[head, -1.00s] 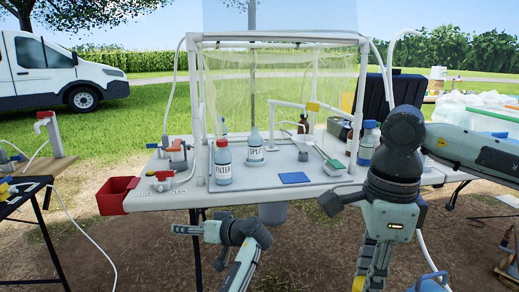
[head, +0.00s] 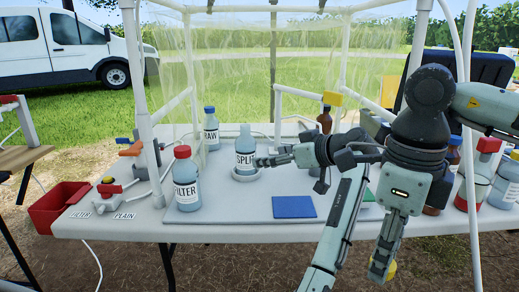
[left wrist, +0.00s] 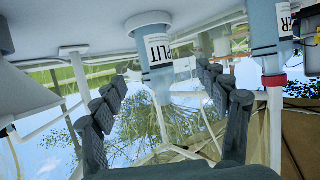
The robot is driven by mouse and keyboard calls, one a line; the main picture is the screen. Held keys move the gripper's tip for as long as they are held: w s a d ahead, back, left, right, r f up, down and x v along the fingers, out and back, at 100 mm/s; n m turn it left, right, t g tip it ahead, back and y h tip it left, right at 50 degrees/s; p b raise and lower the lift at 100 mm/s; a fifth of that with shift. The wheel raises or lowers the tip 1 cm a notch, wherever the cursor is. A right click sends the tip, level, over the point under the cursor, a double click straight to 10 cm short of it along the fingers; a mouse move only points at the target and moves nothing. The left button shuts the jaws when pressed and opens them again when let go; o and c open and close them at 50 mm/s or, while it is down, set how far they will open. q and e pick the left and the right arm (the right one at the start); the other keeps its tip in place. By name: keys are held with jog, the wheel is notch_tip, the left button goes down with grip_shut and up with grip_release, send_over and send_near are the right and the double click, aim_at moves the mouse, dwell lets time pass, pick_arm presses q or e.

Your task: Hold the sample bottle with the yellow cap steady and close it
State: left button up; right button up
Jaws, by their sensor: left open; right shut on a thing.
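The SPLIT bottle (head: 245,150) stands upright in a round white holder (head: 246,176) on the table, with no yellow cap visible on its top. My left gripper (head: 268,158) is open just right of it, fingers pointing at it. In the upside-down left wrist view, the SPLIT bottle (left wrist: 157,58) appears between the spread fingers; contact is not clear. My right gripper (head: 382,272) points down in front of the table. It is shut on a small yellow thing (head: 391,268), probably the yellow cap, mostly hidden by the fingers.
The red-capped FILTER bottle (head: 186,180) stands close at front left, the blue-capped RAW bottle (head: 211,128) behind. A blue pad (head: 293,207) lies at front right. A red bin (head: 60,205) is at left.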

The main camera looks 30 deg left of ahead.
aim_at(252, 155)
jog(key=shift+w, duration=0.2)
pick_arm(q)
jog(key=shift+w+d+r, duration=0.1)
jog(key=shift+r, duration=0.05)
pick_arm(e)
jog(key=shift+s+r, duration=0.1)
jog(key=shift+s, duration=0.1)
pick_arm(q)
jog(key=x, duration=0.6)
jog(key=shift+w+a+p, duration=0.2)
jog(key=shift+a+p, duration=0.1)
jog(key=shift+a, duration=0.05)
pick_arm(e)
jog(key=shift+r, duration=0.3)
pick_arm(q)
jog(key=shift+w+a, duration=0.25)
jog(key=shift+a, duration=0.3)
pick_arm(e)
jog(key=shift+r, duration=0.15)
pick_arm(q)
jog(key=p+x, duration=0.1)
jog(key=x, duration=0.3)
jog(key=shift+w, duration=0.2)
pick_arm(e)
jog(key=shift+r, duration=0.25)
